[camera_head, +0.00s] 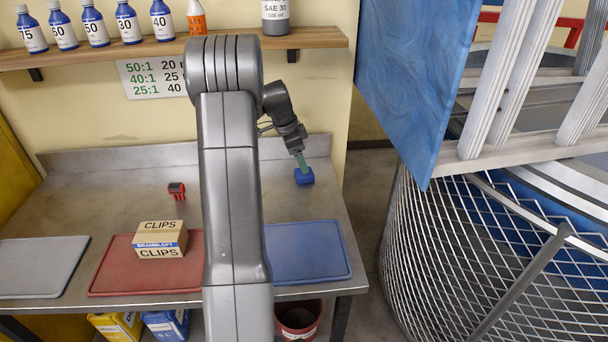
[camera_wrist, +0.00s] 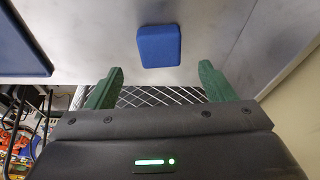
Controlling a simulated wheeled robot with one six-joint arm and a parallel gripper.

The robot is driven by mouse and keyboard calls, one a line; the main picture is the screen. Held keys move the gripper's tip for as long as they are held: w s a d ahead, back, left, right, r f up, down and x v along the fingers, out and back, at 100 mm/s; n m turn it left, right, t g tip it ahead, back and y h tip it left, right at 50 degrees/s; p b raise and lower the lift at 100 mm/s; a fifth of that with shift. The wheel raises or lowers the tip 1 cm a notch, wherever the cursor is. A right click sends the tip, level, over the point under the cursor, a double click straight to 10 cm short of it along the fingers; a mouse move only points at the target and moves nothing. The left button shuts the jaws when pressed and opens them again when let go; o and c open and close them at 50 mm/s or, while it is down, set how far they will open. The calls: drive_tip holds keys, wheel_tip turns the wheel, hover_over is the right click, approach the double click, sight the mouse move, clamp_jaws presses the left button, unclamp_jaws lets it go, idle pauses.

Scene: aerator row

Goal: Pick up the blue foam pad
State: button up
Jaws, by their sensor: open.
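The blue foam pad (camera_head: 304,176) lies on the metal bench near its back right corner. In the wrist view the pad (camera_wrist: 159,46) is a small rounded blue block ahead of the gap between my fingers. My gripper (camera_wrist: 158,82) is open, with its two green fingers spread wider than the pad and nothing between them. In the head view my gripper (camera_head: 300,162) reaches down right at the pad, and its fingertips partly overlap the pad's upper edge. I cannot tell from the head view whether they touch it.
A blue tray (camera_head: 306,252), a red tray (camera_head: 112,270) with a cardboard clips box (camera_head: 160,239), and a grey tray (camera_head: 40,267) line the front of the bench. A small red-and-black item (camera_head: 177,190) lies behind. A bottle shelf (camera_head: 160,48) overhangs; a mesh cage (camera_head: 480,250) stands right.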

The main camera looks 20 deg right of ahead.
drive_tip(key=p+x, duration=0.1)
drive_tip(key=x, duration=0.4)
drive_tip(key=shift+a+f, duration=0.15)
drive_tip(key=shift+c, duration=0.3)
drive_tip(key=c, duration=1)
